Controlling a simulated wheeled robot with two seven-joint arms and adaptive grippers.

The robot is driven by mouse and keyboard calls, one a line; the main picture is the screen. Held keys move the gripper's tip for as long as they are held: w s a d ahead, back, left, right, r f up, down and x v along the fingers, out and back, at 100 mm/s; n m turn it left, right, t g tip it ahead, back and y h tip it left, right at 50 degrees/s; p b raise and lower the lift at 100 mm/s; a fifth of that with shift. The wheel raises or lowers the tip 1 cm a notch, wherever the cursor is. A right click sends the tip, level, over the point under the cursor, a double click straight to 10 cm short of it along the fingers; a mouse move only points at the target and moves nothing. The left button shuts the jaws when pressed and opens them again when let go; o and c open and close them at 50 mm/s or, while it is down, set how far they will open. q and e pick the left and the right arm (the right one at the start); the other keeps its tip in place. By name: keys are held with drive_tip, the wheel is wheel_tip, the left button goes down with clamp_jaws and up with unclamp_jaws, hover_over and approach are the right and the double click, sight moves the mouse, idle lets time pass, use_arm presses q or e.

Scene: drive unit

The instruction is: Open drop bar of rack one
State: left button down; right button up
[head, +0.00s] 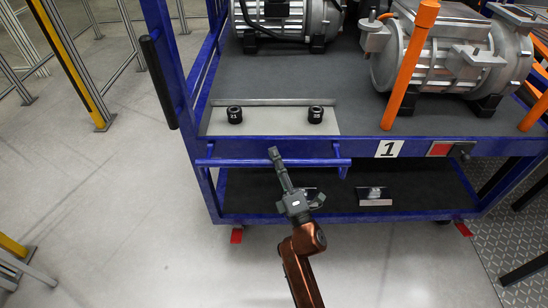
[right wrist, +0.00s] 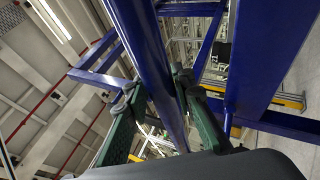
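Rack one is the blue cart with the white "1" plate (head: 389,149) on its front edge. Its drop bar (head: 230,162) is a blue horizontal tube across the front left, just below the deck edge. My right gripper (head: 275,155) is at the middle of this bar, reaching up from below. In the right wrist view the blue bar (right wrist: 150,50) runs between the two green-grey fingers (right wrist: 160,95). The right finger lies close against it, and a gap shows at the left finger. The fingers look open around the bar. My left gripper is out of view.
A grey plate with two black pucks (head: 235,115) lies on the deck behind the bar. A black handle (head: 158,80) is at left. The floor (head: 100,200) at left is clear.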

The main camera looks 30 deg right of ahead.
drive_tip(key=o, duration=0.3)
drive_tip(key=shift+a+r, duration=0.2)
drive_tip(key=shift+r, duration=0.15)
